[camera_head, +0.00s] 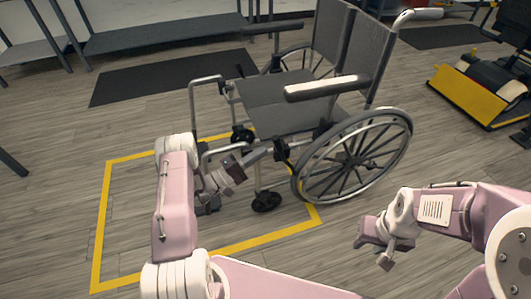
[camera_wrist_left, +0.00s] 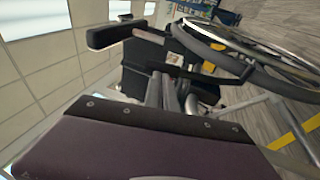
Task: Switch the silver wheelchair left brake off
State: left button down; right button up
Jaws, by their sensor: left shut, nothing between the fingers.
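The silver wheelchair (camera_head: 268,88) stands side-on with its footrests to the left and its large near wheel (camera_head: 357,158) to the right. A dark lever-like part (camera_head: 281,150), apparently the left brake, sits just ahead of that wheel; its setting cannot be told. My left gripper (camera_head: 236,166) is shut and empty, just left of this part, in front of the seat frame; contact cannot be told. In the left wrist view, the wheelchair's wheel (camera_wrist_left: 262,62) fills the upper right beyond the gripper. My right gripper (camera_head: 378,246) is right of the wheelchair, with no object visible in it.
A yellow floor outline (camera_head: 101,225) surrounds the front of the wheelchair. A yellow-and-black scooter (camera_head: 478,98) stands at right. Dark mats and grey shelves lie behind.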

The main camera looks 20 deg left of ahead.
aim_at(281, 149)
pick_arm(q)
jog(key=shift+x, duration=1.15)
